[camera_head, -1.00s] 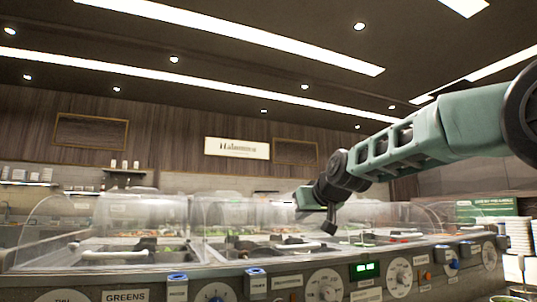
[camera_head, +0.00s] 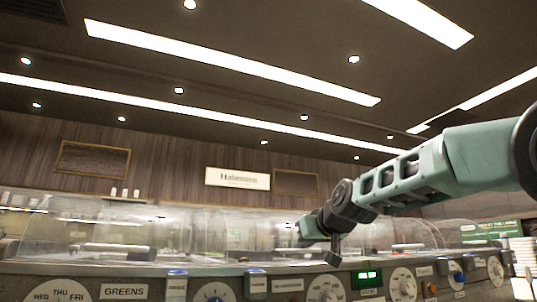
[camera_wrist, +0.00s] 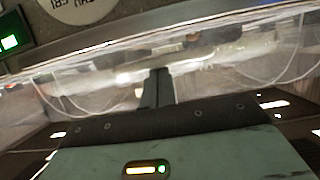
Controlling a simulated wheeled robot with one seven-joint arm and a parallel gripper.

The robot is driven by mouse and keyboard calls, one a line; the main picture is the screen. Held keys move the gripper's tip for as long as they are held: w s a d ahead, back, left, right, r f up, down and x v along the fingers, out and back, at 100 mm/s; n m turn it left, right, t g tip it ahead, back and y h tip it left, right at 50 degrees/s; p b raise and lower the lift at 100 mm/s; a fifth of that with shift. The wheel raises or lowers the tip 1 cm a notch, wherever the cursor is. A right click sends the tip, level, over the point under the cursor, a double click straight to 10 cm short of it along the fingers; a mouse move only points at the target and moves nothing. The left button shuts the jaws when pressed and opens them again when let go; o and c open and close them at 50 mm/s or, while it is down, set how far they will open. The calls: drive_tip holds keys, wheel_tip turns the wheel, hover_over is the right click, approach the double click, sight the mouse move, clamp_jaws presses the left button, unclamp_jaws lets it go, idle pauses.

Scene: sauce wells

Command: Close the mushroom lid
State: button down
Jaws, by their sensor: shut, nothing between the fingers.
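A row of clear domed lids runs along the sauce-well counter in the head view. One lid (camera_head: 125,238) is at the left, and another (camera_head: 222,232) is near the middle. I cannot read which one is the mushroom lid, as only the GREENS label (camera_head: 124,291) is legible. My gripper (camera_head: 335,258) hangs pointing down at the counter's front edge, right of the middle lid. Its fingers are shut and empty, also in the wrist view (camera_wrist: 157,88). I cannot tell whether it touches a lid. The well contents are hidden at this low angle.
The counter front carries dials (camera_head: 403,284), blue-topped knobs and a green lit display (camera_head: 367,277). White stacked dishes (camera_head: 522,254) stand at the far right. The air above the lids is clear except for my arm.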

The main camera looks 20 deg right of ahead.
drive_tip(key=shift+f, duration=0.85)
drive_tip(key=r+p, duration=0.1)
drive_tip(key=w+r+p, duration=0.1)
drive_tip(key=r+p, duration=0.1)
drive_tip(key=w+r+p, duration=0.1)
drive_tip(key=r, duration=0.1)
drive_tip(key=shift+w+r+p, duration=0.1)
drive_tip(key=shift+w+p, duration=0.05)
drive_tip(key=shift+p, duration=0.15)
drive_tip(key=f+v, duration=0.1)
drive_tip(key=v, duration=0.9)
drive_tip(key=shift+b, duration=0.4)
